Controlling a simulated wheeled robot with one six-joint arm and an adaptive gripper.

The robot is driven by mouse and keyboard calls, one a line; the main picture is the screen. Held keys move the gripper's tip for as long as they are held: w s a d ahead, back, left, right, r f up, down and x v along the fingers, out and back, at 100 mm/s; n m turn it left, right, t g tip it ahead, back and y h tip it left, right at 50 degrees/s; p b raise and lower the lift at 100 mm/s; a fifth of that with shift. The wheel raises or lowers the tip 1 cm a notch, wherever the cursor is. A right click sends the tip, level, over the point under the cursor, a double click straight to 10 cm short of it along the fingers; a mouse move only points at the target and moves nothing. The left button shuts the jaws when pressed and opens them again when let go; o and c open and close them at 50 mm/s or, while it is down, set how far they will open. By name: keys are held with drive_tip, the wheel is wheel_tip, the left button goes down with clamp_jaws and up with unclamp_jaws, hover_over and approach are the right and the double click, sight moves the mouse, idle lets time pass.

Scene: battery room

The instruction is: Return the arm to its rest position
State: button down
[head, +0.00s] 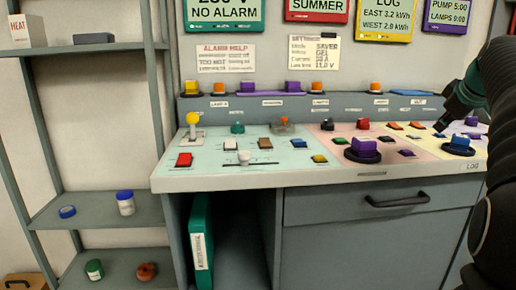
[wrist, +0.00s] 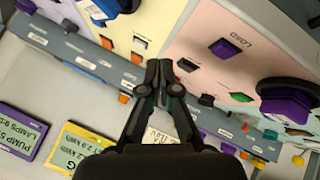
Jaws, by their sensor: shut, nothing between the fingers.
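My gripper (wrist: 158,75) points at the control console in the wrist view, its two black fingers together with nothing between them. In the head view my dark arm comes in at the right edge, and part of it hangs over the right end of the console (head: 240,181). The fingertips are hard to make out there. In the wrist view the fingers appear in front of the grey back ledge and the pink panel; I cannot tell whether they touch anything.
The console carries several buttons, switches and knobs, among them a purple knob (head: 363,149) and a yellow-topped lever (head: 193,122). A drawer handle (head: 397,200) sticks out in front. A shelf rack (head: 100,209) stands at left. A green binder (head: 201,240) is below the console.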

drive_tip(key=s+a+f+m, duration=0.1)
drive_tip(key=s+a+f, duration=0.25)
drive_tip(key=a, duration=0.35)
drive_tip(key=s+a+f+m+g+y, duration=0.1)
drive_tip(key=s+a+f, duration=0.25)
drive_tip(key=a, duration=0.35)
drive_tip(key=s+a+f+m, duration=0.1)
drive_tip(key=s+a+f, duration=0.1)
drive_tip(key=s+a, duration=0.35)
drive_tip(key=s+a+f+m+g, duration=0.1)
drive_tip(key=s+a+f, duration=0.5)
drive_tip(key=s+f, duration=0.2)
drive_tip(key=s+a+f+m+g+y, duration=0.1)
drive_tip(key=s+a+f, duration=0.6)
drive_tip(key=f, duration=0.3)
drive_tip(key=shift+s+m, duration=0.3)
drive_tip(key=shift+s, duration=0.35)
